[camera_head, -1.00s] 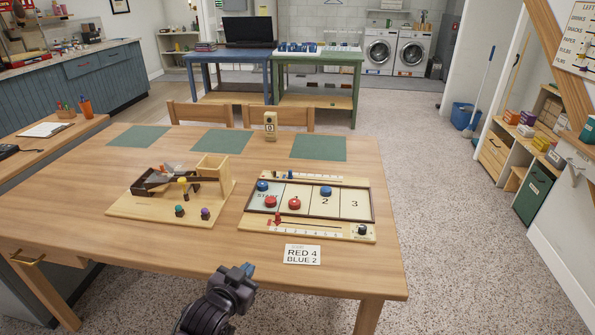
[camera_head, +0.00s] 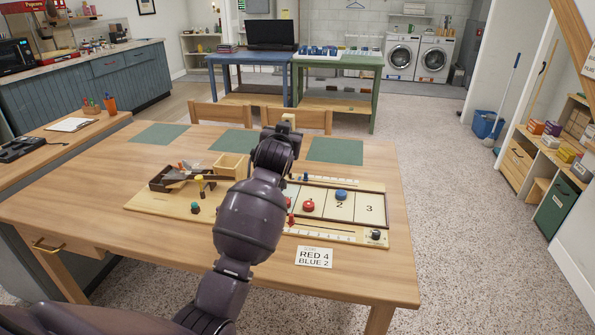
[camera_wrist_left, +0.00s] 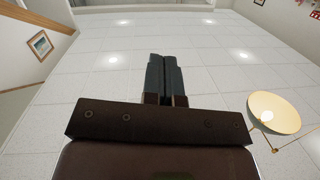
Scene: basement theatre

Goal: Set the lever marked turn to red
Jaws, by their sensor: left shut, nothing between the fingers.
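The game board (camera_head: 368,213) lies on the table, with numbered cells, a red disc (camera_head: 308,205) and a blue disc (camera_head: 340,194). A slider strip runs along its back edge and another along its front edge. A dark knob (camera_head: 375,235) sits at its front right corner. I cannot read which control is marked turn. My left arm crosses in front of the board's left part and hides it. My left gripper (camera_head: 283,130) is raised above the board. In the left wrist view the gripper (camera_wrist_left: 162,75) is shut and empty, facing the ceiling. My right gripper is not in view.
A card (camera_head: 314,257) reading RED 4, BLUE 2 lies in front of the board. A wooden tray contraption (camera_head: 150,200) stands to the left, partly behind my arm. Green mats (camera_head: 335,150) lie along the table's back. The table's front left is clear.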

